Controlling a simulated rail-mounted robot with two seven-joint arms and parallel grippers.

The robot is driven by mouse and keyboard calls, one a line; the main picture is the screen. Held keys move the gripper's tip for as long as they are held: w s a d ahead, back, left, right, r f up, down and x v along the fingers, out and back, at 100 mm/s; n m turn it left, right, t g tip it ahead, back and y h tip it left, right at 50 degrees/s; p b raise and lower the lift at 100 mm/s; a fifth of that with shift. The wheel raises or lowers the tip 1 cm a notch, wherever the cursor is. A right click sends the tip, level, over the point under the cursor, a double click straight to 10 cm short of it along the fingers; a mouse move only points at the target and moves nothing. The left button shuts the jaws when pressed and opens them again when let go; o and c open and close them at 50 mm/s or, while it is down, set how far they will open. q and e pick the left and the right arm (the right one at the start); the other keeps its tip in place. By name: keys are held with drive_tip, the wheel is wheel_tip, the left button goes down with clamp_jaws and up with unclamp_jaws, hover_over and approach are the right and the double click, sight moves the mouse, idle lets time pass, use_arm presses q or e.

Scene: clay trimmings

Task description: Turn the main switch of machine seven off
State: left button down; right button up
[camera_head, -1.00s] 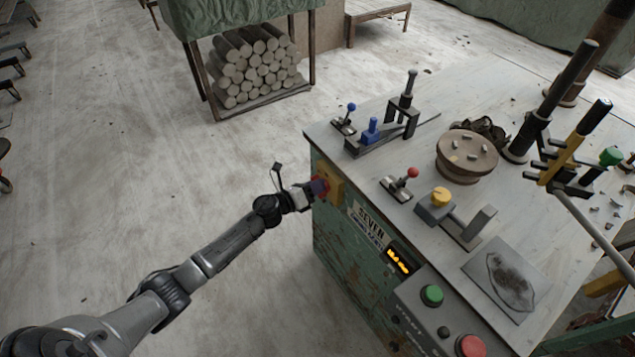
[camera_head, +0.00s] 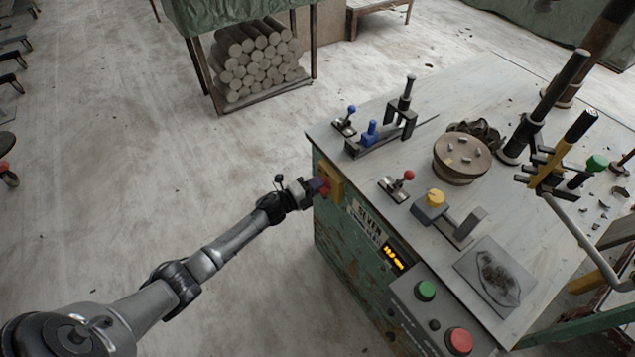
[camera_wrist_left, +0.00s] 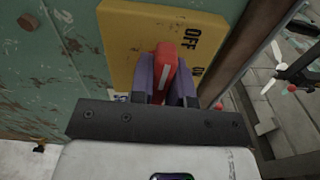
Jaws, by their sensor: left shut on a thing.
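The main switch is a red handle (camera_wrist_left: 166,65) with a white mark, on a yellow plate (camera_wrist_left: 120,42) fixed to the green side of machine seven (camera_head: 352,258). OFF reads sideways on the plate, with a second label partly hidden below it. My left gripper (camera_head: 318,185) is shut on the red handle, its purple finger pads (camera_wrist_left: 165,83) on both sides. In the wrist view the white mark runs nearly upright, and I cannot tell which label it points to. The SEVEN sign (camera_head: 368,222) is beside the switch. My right gripper is not in view.
A lit display (camera_head: 393,258), a green button (camera_head: 426,290) and a red button (camera_head: 459,340) are on the machine's front. Small levers, a clay disc (camera_head: 462,152) and a yellow knob (camera_head: 435,197) stand on top.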

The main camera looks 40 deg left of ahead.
use_arm(q)
drive_tip(key=shift+n, duration=0.4)
drive_tip(key=c, duration=1.1)
unclamp_jaws()
drive_tip(key=shift+s, duration=0.25)
drive_tip(key=p+v, duration=0.3)
drive_tip(key=v, duration=1)
drive_tip(key=shift+s+a+p, duration=0.15)
drive_tip(key=shift+p, duration=0.15)
